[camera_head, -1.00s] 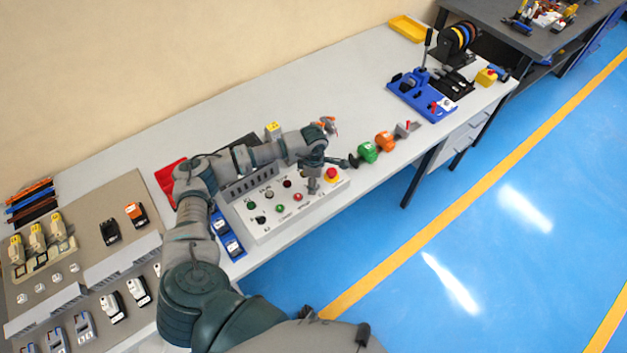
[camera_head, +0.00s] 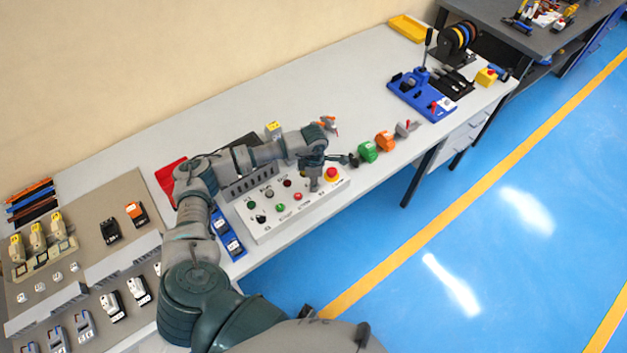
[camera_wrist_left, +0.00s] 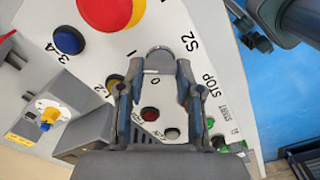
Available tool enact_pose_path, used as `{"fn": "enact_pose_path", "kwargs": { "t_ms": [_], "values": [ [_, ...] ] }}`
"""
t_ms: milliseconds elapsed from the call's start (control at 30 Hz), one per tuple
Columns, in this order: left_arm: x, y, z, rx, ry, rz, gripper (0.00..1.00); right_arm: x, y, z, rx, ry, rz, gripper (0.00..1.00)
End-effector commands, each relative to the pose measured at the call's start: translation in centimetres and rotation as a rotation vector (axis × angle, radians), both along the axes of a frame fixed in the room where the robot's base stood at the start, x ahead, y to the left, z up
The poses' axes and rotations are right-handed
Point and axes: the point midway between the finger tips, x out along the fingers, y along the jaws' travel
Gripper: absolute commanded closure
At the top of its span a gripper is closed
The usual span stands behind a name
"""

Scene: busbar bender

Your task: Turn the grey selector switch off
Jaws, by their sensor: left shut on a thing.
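The white control panel (camera_head: 266,229) lies on the grey bench with buttons and switches on its face. My left gripper (camera_head: 315,184) points down onto the panel, beside the red mushroom button on a yellow base (camera_head: 331,174). In the left wrist view the grey selector switch (camera_wrist_left: 160,55) shows as a round grey top between the fingertips of my left gripper (camera_wrist_left: 160,72), near the S2, 0 and 1 marks. The fingers are closed in on it from both sides. The handle's exact angle is hard to make out. My right gripper is out of view.
Green (camera_head: 367,152) and orange (camera_head: 385,141) parts lie on the bench right of the panel. Blue modules (camera_head: 228,240) stand left of it. In the wrist view a blue button (camera_wrist_left: 69,40) is left of the fingers. The bench behind is mostly clear.

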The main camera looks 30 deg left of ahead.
Motion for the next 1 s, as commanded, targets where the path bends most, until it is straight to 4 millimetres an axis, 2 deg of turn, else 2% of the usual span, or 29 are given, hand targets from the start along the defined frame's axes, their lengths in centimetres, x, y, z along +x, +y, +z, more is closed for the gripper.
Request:
{"fn": "enact_pose_path", "kwargs": {
  "t_ms": [1000],
  "values": [
    [0.0,-0.3,0.3,-0.001,-0.008,0.956,1.00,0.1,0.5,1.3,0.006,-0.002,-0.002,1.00]
  ]
}}
